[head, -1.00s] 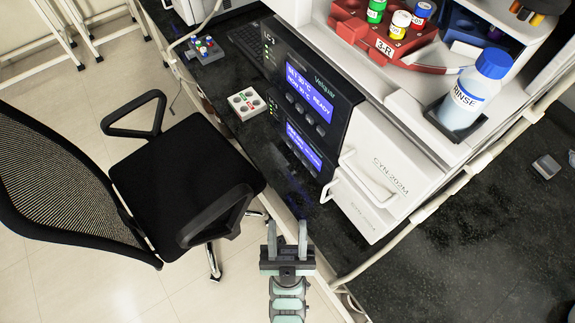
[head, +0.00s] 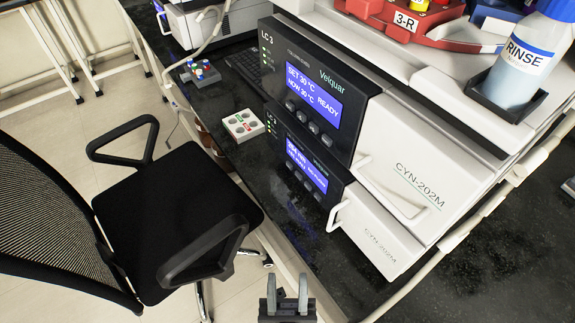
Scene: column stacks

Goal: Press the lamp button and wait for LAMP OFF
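Two black control panels are stacked on the dark bench. The upper panel (head: 292,58) is marked LC 3, and its blue screen (head: 313,93) reads SET 30 °C, NOW 30 °C, READY. A row of round buttons (head: 308,119) runs below that screen. The lower panel (head: 318,147) has a lit blue screen (head: 306,166) with text too small to read surely, and buttons below it. I cannot tell which button is the lamp button. My gripper (head: 287,291) is open and empty at the bottom edge, apart from both panels.
White CYN-202M modules (head: 405,165) with handles adjoin the panels. A small white button box (head: 243,125) lies on the bench to the left. A black chair (head: 175,200) stands at the bench's front edge. A RINSE bottle (head: 522,60) stands on top at right.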

